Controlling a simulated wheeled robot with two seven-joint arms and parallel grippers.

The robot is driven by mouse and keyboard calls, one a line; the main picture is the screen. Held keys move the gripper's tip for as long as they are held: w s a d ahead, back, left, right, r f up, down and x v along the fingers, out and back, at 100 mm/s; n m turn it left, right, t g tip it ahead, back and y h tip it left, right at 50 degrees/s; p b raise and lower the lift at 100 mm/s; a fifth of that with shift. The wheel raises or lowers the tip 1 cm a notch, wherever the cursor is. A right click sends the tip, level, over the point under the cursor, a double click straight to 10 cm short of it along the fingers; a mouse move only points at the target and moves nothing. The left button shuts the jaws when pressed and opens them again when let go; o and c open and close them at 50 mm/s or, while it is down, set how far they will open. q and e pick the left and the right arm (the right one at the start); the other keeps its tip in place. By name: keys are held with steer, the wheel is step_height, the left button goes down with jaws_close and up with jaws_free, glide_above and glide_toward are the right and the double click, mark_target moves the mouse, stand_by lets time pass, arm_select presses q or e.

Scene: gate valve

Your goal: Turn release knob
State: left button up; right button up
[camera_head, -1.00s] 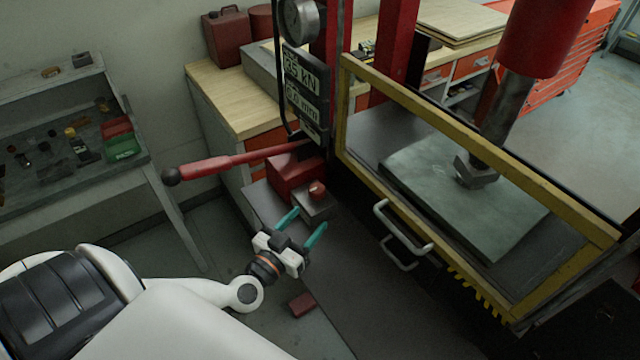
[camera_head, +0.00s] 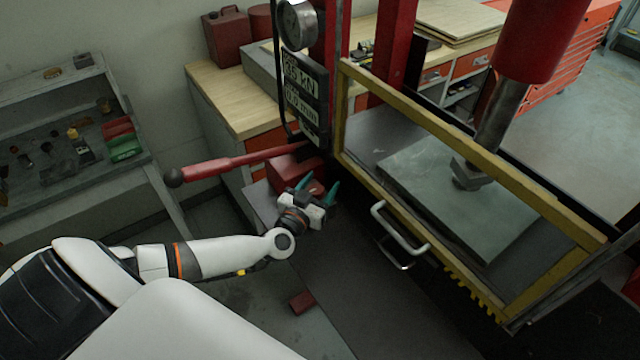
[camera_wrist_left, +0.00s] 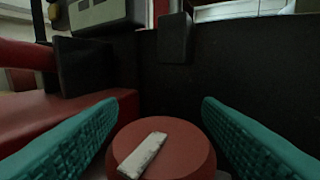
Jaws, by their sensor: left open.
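The release knob (camera_wrist_left: 178,140) is a round red knob with a pale bar mark lying diagonally on its face. In the left wrist view it sits low in the middle, between the two teal fingers of my left gripper (camera_wrist_left: 160,135). The fingers are open, one on each side, with a visible gap to the knob. In the head view my left gripper (camera_head: 319,186) is at the red pump block (camera_head: 290,168), and it hides the knob there. My right gripper is not in view.
A red lever (camera_head: 235,162) with a black ball end sticks out left above the gripper. A display panel (camera_head: 305,95) hangs above the block. The yellow-framed guard (camera_head: 400,206) with a metal handle (camera_head: 399,232) stands to the right.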

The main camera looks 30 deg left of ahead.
arm_select(q)
steer(key=c, duration=1)
